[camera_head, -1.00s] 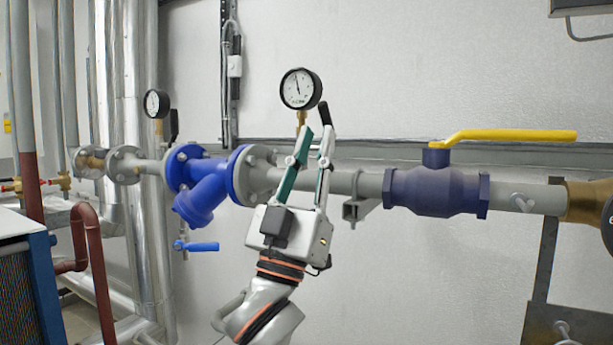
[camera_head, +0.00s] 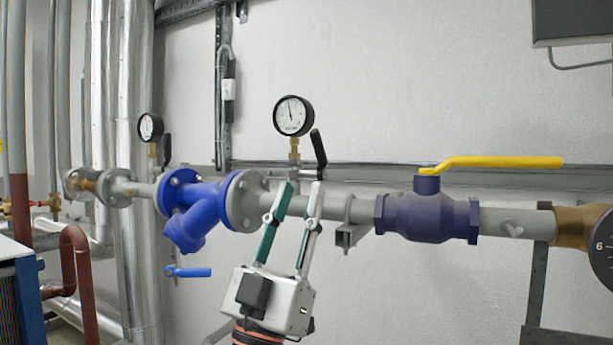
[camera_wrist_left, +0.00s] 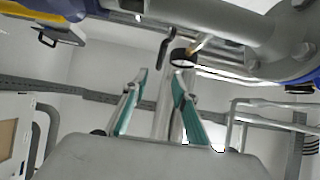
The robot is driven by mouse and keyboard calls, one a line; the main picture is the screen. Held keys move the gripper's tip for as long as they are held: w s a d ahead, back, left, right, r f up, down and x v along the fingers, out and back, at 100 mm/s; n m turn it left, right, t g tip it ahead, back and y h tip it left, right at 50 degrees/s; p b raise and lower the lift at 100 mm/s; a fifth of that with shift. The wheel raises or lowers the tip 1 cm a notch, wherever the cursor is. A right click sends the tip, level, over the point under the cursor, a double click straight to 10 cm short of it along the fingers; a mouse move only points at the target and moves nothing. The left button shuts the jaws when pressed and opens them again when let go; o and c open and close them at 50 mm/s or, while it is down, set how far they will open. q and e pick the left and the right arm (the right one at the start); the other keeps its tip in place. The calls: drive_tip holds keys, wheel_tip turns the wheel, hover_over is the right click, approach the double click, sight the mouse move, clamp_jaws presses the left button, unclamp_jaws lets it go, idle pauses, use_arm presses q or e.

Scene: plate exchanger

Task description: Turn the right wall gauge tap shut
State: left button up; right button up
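The right wall gauge (camera_head: 293,115) is a round white dial with a black rim on a brass stem above the grey pipe. Its tap has a black lever (camera_head: 319,147), standing nearly upright with a slight tilt, just right of the stem. My left gripper (camera_head: 299,187) is open and empty, its teal-padded fingers pointing up. The tips are just below the lever, overlapping the pipe in the picture; contact cannot be told. In the left wrist view the lever (camera_wrist_left: 165,46) and the dark gauge (camera_wrist_left: 183,57) lie beyond the open fingers (camera_wrist_left: 160,80). My right gripper is not in view.
A blue strainer (camera_head: 199,212) sits left on the pipe, and a dark blue valve (camera_head: 428,215) with a yellow handle (camera_head: 500,162) sits right. The left gauge (camera_head: 150,127) has its own black lever (camera_head: 167,150). The wall around the right gauge is free.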

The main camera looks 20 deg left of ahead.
sight(315, 146)
use_arm(q)
drive_tip(key=r+g+p, duration=0.2)
drive_tip(key=r+p, duration=0.1)
drive_tip(key=p, duration=0.1)
drive_tip(key=r+g+p, duration=0.3)
drive_tip(key=r+p, duration=0.1)
drive_tip(key=shift+s+d+y, duration=0.15)
drive_tip(key=shift+d+y, duration=0.05)
drive_tip(key=shift+y, duration=0.1)
drive_tip(key=shift+w+a+f+g+y+p, duration=0.15)
drive_tip(key=shift+w+f+g+y+p, duration=0.25)
drive_tip(key=shift+g+p, duration=0.5)
drive_tip(key=p+x, duration=0.1)
drive_tip(key=x, duration=0.5)
drive_tip(key=shift+s, duration=0.1)
drive_tip(key=shift+w+r, duration=0.2)
drive_tip(key=shift+w, duration=0.25)
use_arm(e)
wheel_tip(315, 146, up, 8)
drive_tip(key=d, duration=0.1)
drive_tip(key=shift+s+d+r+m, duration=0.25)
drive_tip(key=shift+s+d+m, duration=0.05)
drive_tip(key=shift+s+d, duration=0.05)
